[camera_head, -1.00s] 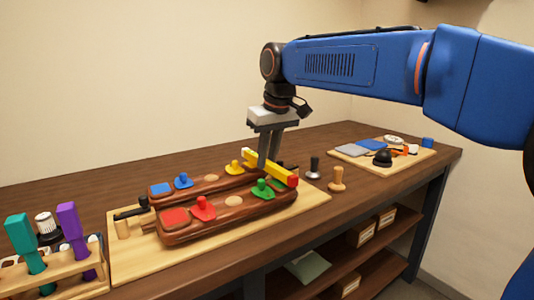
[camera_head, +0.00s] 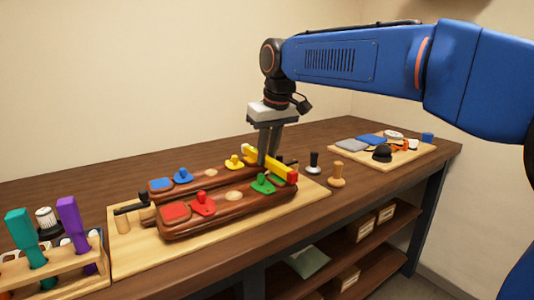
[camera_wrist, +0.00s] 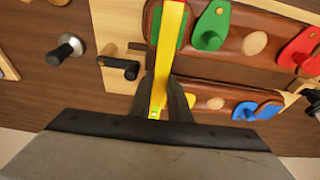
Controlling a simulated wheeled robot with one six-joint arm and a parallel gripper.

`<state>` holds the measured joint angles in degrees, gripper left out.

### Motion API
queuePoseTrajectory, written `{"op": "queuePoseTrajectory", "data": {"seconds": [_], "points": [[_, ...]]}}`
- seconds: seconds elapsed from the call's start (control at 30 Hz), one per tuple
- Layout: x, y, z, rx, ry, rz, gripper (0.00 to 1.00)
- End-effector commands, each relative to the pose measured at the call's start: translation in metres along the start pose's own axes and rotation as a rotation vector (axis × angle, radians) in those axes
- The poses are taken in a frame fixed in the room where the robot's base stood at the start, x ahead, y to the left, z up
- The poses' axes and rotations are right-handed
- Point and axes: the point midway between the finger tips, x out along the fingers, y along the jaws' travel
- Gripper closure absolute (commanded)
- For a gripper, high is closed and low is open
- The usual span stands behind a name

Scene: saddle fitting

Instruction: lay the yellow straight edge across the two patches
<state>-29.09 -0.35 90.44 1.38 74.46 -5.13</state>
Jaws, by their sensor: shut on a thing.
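The yellow straight edge (camera_head: 282,168) has a red end and spans crosswise over the right ends of two brown saddle bars. My gripper (camera_head: 265,158) is shut on it from above; the wrist view also shows the straight edge (camera_wrist: 160,80) between the fingers (camera_wrist: 162,100). At the near bar's right end, a green patch (camera_wrist: 178,28) shows partly under the straight edge. A patch on the far bar's right end is hidden by the fingers and edge. I cannot tell whether the straight edge touches the patches.
Green (camera_head: 262,184), red (camera_head: 203,205), yellow (camera_head: 235,162) and blue (camera_head: 183,176) knobbed pieces stand on the bars. A wooden stamp (camera_head: 337,175) and a dark-handled one (camera_head: 314,164) stand to the right. A tool rack (camera_head: 60,268) is at left, a tray (camera_head: 415,156) at far right.

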Motion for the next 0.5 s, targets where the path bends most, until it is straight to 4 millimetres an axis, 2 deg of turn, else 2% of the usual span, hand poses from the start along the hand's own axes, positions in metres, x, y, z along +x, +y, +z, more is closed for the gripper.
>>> {"op": "queuePoseTrajectory", "data": {"seconds": [0.47,0.5], "points": [[0.0044,0.0000,0.0012,0.000,0.001,0.000,1.00],[0.0046,0.0000,0.0012,0.000,0.001,0.000,0.81]]}}
